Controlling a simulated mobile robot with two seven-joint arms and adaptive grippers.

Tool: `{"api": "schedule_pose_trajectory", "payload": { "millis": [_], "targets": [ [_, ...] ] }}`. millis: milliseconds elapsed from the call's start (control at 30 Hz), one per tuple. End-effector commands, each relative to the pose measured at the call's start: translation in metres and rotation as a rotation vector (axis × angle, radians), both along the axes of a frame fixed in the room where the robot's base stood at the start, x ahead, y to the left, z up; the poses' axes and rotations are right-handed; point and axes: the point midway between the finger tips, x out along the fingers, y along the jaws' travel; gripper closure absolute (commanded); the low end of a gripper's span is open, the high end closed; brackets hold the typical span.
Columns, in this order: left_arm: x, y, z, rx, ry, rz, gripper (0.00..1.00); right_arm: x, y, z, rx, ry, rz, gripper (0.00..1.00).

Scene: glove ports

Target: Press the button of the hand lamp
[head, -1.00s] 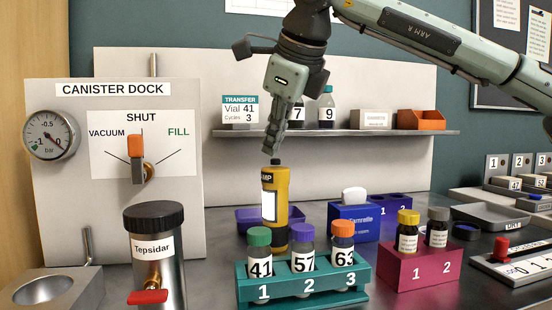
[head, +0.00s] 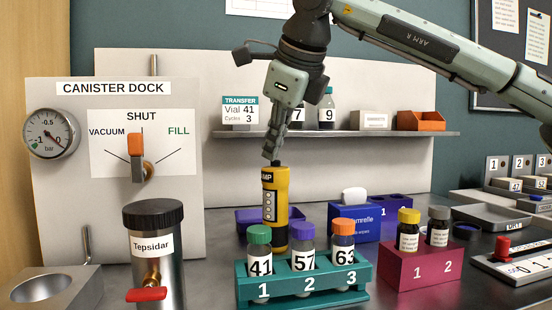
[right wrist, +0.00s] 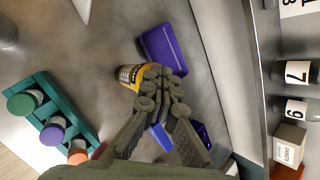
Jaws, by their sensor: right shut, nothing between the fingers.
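The hand lamp (head: 275,210) is a yellow and black cylinder standing upright on the bench behind the teal rack. Its front panel is grey with several round spots and does not glow. A dark button (head: 276,163) sits on its top. My right gripper (head: 270,156) is shut and empty, pointing down with its fingertips at the button; whether they touch it I cannot tell. In the right wrist view the fingers (right wrist: 167,88) cover part of the lamp (right wrist: 128,76), including its top. My left gripper is not in view.
The teal rack (head: 335,290) with several vials stands in front of the lamp. A purple tray (head: 248,219) is behind it, and a blue wipes box (head: 350,224) is to its right. A shelf (head: 400,133) with bottles runs behind my gripper. The Tepsidar canister (head: 155,270) stands left.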

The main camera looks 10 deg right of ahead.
Motion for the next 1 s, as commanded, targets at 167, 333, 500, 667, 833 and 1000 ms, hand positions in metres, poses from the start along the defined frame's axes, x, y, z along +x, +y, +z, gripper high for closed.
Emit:
{"api": "schedule_pose_trajectory", "payload": {
  "millis": [167,333,500,667,833,1000],
  "targets": [
    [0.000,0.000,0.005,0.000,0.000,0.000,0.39,0.000,0.000,0.005,-0.001,0.002,0.000,1.00],
    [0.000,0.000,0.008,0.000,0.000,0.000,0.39,0.000,-0.001,0.009,-0.001,0.002,0.000,1.00],
    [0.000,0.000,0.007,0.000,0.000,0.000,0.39,0.000,-0.001,0.009,-0.001,0.001,-0.001,1.00],
    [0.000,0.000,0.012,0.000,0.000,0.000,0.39,0.000,0.000,0.015,-0.001,0.001,0.000,1.00],
    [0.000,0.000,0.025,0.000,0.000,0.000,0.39,0.000,0.000,0.032,0.000,0.000,0.000,1.00],
    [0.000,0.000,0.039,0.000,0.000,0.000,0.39,0.001,0.000,0.049,-0.001,0.001,0.000,1.00]
  ]
}}
